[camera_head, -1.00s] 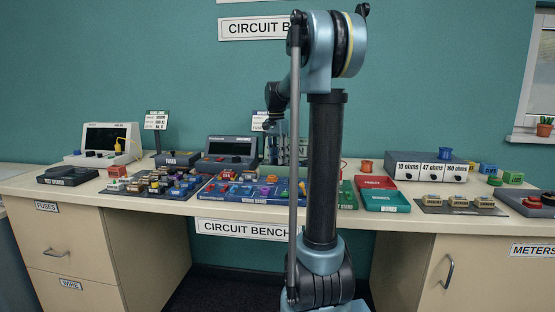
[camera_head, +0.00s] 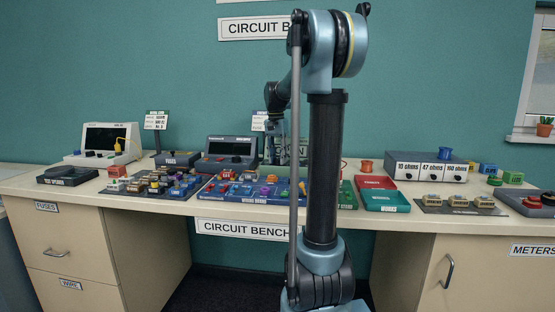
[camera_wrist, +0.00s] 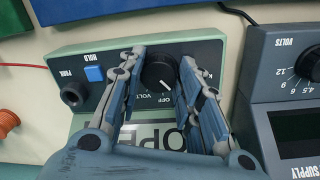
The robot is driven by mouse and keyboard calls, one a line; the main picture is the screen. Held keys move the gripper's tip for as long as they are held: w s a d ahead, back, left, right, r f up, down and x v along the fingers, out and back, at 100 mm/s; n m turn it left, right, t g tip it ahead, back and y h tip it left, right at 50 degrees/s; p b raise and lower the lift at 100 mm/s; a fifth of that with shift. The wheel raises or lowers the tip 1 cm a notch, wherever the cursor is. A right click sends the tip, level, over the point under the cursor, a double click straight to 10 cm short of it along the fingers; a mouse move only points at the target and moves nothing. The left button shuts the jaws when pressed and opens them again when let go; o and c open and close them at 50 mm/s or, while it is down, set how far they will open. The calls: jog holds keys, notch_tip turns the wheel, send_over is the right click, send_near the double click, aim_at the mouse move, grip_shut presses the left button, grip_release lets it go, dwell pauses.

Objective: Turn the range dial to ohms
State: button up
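In the wrist view the meter has a dark panel in a green case, seen upside down. Its round black range dial (camera_wrist: 158,73) has a white mark that appears to point towards the OFF label (camera_wrist: 167,100). VOLTS is printed beside OFF, and a K-label is partly hidden by a finger. The meter's display (camera_wrist: 155,135) reads OPEN, partly covered. My gripper (camera_wrist: 162,58) has one finger on each side of the dial, with narrow gaps showing; contact is not clear. In the head view my gripper is mostly hidden behind my arm.
A blue HOLD button (camera_wrist: 94,74) and a black PARK knob (camera_wrist: 73,95) sit left of my fingers. The power supply (camera_wrist: 290,100) with a VOLTS knob stands close on the right. A red wire and an orange spool (camera_wrist: 8,121) lie at left.

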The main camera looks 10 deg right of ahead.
aim_at(276, 159)
jog(key=o, duration=0.4)
jog(key=r, duration=1.1)
jog(key=shift+w+a+r, duration=0.3)
jog(key=shift+r, duration=0.1)
